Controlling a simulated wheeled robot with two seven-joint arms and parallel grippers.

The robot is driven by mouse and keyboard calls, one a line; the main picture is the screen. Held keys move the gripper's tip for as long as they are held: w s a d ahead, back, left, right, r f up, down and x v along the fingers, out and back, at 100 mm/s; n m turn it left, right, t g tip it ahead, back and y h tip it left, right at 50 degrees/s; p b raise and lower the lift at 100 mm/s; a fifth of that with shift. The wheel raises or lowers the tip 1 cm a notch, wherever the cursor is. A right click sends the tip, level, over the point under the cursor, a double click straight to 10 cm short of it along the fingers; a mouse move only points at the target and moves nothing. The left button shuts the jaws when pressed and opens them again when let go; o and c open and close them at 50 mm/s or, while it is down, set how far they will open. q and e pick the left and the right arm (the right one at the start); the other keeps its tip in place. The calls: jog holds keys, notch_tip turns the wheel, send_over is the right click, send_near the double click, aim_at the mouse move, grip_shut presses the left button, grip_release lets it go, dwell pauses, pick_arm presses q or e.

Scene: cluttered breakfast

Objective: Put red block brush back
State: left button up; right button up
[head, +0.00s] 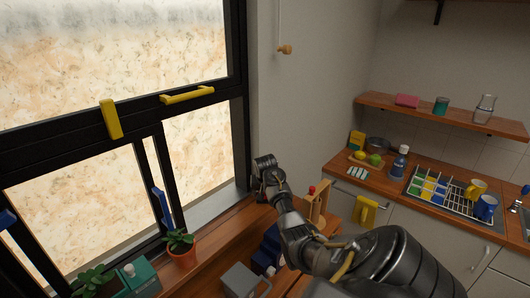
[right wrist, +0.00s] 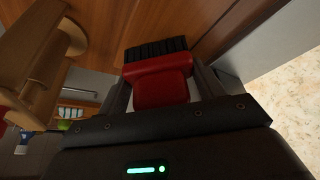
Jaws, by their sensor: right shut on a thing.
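The red block brush (right wrist: 160,90) with black bristles shows in the right wrist view. My right gripper (right wrist: 162,74) is shut on its red body, one finger on each side, and the bristles point away from the palm. In the head view my right arm reaches from the lower right to the wooden sill beside the window. I cannot make out the brush there; the arm seems to hide it. A wooden stand (head: 316,204) with a small red item stands just right of my right forearm; a wooden stand (right wrist: 45,70) is also at the left of the wrist view. My left gripper is not in view.
A potted plant (head: 181,247) and a teal box (head: 139,276) stand left along the sill. A grey container (head: 243,281) and a dark blue item lie in front. The kitchen counter at right holds a dish rack (head: 438,190), mugs and a bottle (head: 399,164).

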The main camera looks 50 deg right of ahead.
jog(key=shift+f, duration=0.1)
jog(key=o, duration=1.2)
jog(key=shift+r, duration=5.95)
jog(key=shift+w+a, duration=0.25)
jog(key=shift+a, duration=2.4)
jog(key=shift+w+a, duration=0.2)
jog(key=shift+a, duration=2.5)
jog(key=shift+w+a, duration=0.25)
jog(key=shift+a, duration=2.4)
